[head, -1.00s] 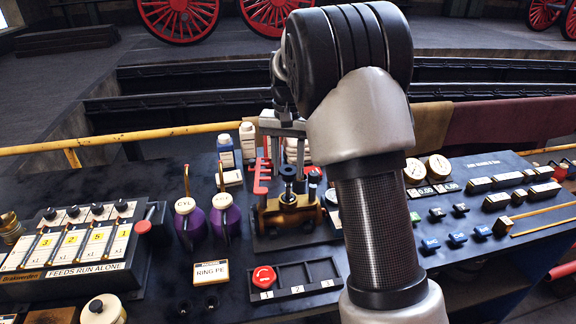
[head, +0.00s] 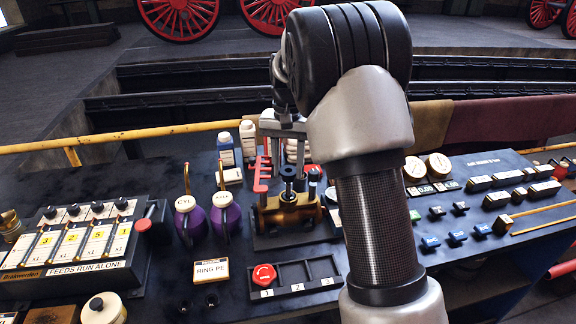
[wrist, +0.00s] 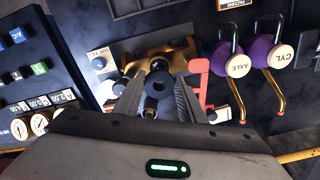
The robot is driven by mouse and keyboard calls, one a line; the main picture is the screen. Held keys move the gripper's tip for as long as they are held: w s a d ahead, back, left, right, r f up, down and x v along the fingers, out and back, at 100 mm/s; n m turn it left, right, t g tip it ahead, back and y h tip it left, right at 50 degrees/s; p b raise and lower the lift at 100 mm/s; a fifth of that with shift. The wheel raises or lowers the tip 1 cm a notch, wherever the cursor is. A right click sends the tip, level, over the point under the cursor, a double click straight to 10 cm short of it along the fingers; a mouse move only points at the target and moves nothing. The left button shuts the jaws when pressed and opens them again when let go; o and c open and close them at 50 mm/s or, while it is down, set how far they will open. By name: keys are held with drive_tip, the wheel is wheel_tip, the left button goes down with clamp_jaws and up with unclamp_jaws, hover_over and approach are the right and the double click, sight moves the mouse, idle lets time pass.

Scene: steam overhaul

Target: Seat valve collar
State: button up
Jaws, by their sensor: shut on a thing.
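The dark valve collar (wrist: 158,84), a round black ring with a hole in its middle, lies between the two fingers of my gripper (wrist: 158,98) in the wrist view. My gripper is shut on it. In the head view the collar (head: 288,172) shows above the brass valve body (head: 290,210), in line with its upright dark stem. The brass body (wrist: 160,55) also shows behind the collar in the wrist view. Whether the collar touches the stem or seat is hard to tell. My arm hides part of my gripper in the head view.
A red toothed bracket (head: 262,175) stands close left of the valve. Purple oil cans (head: 226,215) stand further left. A three-slot tray (head: 305,277) with a red knob (head: 263,275) lies in front. Bottles (head: 248,143) stand behind.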

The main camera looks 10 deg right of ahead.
sight(288, 183)
drive_tip(key=shift+f, duration=0.65)
drive_tip(key=shift+f+b, duration=0.4)
drive_tip(key=shift+f, duration=0.15)
idle(0.5)
drive_tip(key=shift+f, duration=0.4)
drive_tip(key=shift+f+b, duration=0.45)
drive_tip(key=shift+f, duration=0.4)
drive_tip(key=shift+f, duration=0.35)
idle(0.4)
